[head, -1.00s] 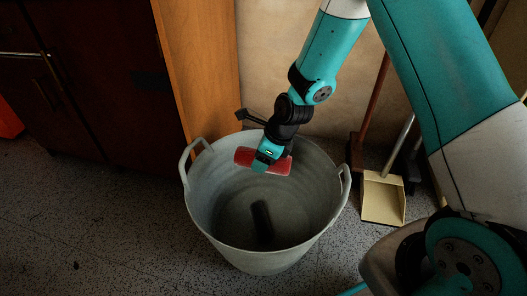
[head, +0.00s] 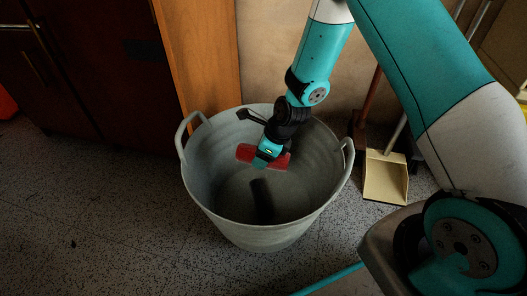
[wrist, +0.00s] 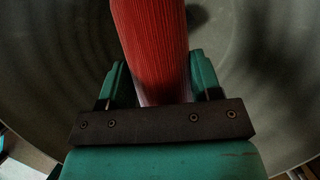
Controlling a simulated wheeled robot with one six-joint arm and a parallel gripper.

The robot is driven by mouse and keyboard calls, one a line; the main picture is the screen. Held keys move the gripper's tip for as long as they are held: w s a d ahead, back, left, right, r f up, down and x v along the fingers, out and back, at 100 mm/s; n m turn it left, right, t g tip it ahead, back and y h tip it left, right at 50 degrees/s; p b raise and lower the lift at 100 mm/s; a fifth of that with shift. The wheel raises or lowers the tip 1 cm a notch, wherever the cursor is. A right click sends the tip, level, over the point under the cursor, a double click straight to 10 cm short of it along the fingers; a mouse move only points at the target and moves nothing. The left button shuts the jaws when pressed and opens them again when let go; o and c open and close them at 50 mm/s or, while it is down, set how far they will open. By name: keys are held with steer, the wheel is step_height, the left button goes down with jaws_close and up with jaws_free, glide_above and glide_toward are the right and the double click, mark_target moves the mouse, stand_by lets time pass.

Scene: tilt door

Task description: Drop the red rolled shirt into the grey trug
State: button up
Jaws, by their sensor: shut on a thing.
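The grey trug (head: 262,236) is a two-handled tub standing on the speckled floor in the middle of the head view. My gripper (head: 268,152) is shut on the red rolled shirt (head: 245,153) and holds it inside the trug's mouth, above the bottom. The shirt lies crosswise in the jaws, with an end showing on each side. In the wrist view the ribbed red shirt (wrist: 152,45) sits between my green fingers, with the trug's grey inner wall (wrist: 60,60) around it. A dark shape, seemingly a shadow, lies on the trug's bottom.
A cream dustpan (head: 385,178) and a broom (head: 366,115) stand right of the trug. An orange-brown wood panel (head: 200,55) and a dark cabinet (head: 90,80) are behind and left.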

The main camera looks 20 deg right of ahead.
stand_by(0.3)
steer(key=o, duration=1.1)
steer(key=shift+c, duration=0.2)
steer(key=p+v, duration=0.9)
steer(key=v, duration=0.8)
steer(key=shift+r, duration=0.2)
steer(key=shift+s, duration=0.15)
